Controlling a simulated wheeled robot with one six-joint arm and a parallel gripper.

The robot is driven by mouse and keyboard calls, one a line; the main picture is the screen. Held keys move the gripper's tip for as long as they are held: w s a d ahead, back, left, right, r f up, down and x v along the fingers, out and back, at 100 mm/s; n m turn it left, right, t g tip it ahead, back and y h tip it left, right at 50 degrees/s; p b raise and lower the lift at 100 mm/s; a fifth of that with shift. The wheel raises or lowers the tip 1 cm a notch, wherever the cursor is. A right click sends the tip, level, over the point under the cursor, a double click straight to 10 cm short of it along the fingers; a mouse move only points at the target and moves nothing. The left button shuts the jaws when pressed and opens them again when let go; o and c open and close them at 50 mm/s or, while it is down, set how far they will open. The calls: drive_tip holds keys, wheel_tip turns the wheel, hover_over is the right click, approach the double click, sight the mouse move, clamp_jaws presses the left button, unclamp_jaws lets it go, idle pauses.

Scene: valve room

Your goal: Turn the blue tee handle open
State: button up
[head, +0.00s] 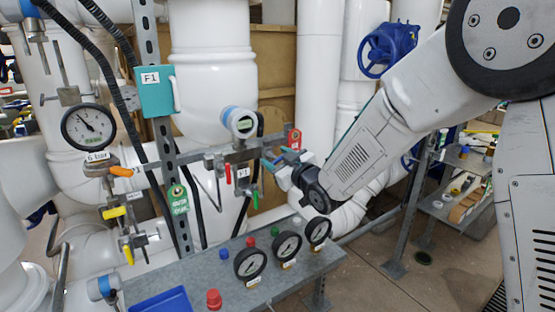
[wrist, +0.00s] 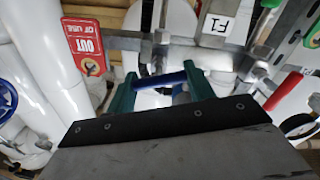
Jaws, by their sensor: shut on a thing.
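The blue tee handle (wrist: 168,80) shows in the wrist view as a blue bar between the two green fingers of my gripper (wrist: 160,82). The fingers are shut on it, one at each end of the bar. Its stem and valve body are partly hidden behind the fingers and palm. In the head view my gripper (head: 276,163) reaches in from the right to the pipe rail, and the handle is mostly hidden by its fingers.
A red out-of-use tag (wrist: 85,42) hangs close to my gripper. A transmitter (head: 239,122), a red lever (head: 228,173) and a green lever (head: 254,196) are just left. Below is a grey shelf (head: 210,280) with several gauges. A blue handwheel (head: 388,48) is above the arm.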

drive_tip(key=n, duration=0.7)
drive_tip(key=shift+s+a+f, duration=0.1)
drive_tip(key=shift+f, duration=0.05)
drive_tip(key=n, duration=0.6)
drive_tip(key=shift+f+n, duration=0.2)
drive_tip(key=shift+n, duration=0.2)
drive_tip(key=o, duration=1)
drive_tip(key=shift+r, duration=0.1)
drive_tip(key=v, duration=0.8)
